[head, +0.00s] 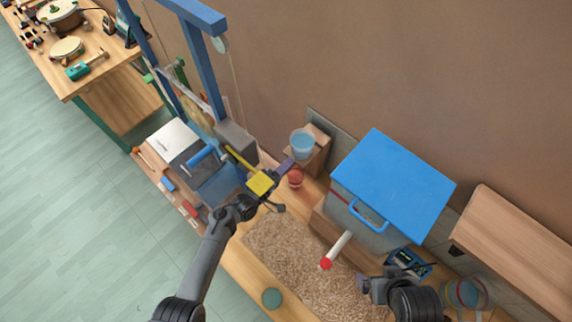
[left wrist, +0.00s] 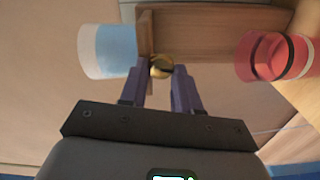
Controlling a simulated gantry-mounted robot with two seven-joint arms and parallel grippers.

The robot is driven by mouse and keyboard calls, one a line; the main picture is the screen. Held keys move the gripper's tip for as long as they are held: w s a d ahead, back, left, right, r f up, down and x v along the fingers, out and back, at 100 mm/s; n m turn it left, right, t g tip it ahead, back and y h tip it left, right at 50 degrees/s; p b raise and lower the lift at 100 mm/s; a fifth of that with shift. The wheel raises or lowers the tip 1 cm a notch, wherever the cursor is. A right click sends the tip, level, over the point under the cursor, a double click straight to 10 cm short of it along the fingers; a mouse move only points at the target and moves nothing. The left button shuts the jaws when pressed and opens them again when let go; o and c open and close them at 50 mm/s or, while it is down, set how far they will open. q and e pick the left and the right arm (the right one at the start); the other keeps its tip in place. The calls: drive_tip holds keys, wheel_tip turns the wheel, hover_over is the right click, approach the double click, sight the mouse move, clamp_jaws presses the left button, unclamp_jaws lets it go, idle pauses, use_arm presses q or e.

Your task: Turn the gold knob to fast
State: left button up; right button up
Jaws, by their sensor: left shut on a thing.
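The gold knob (left wrist: 161,62) shows in the left wrist view, small and round, in front of a wooden block (left wrist: 205,25). My left gripper (left wrist: 162,72) has its two purple fingers on either side of the knob, shut on it. In the head view my left gripper (head: 288,164) reaches the near left side of the wooden block (head: 318,152), and the knob is hidden there. No marking for fast is readable. My right gripper (head: 364,284) is low at the right, near the wood-chip bed; its finger opening is unclear.
A cup of blue liquid (head: 302,143) stands by the block. A red banded cup (head: 295,178) sits close to the left gripper. A blue-lidded box (head: 392,185), a white stick with a red end (head: 336,250) and a blue meter (head: 408,262) are to the right.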

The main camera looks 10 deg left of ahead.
use_arm(q)
drive_tip(key=shift+n, duration=1.1)
drive_tip(key=o, duration=1)
drive_tip(key=v, duration=1)
drive_tip(key=shift+s+a, duration=0.2)
drive_tip(key=shift+s, duration=0.15)
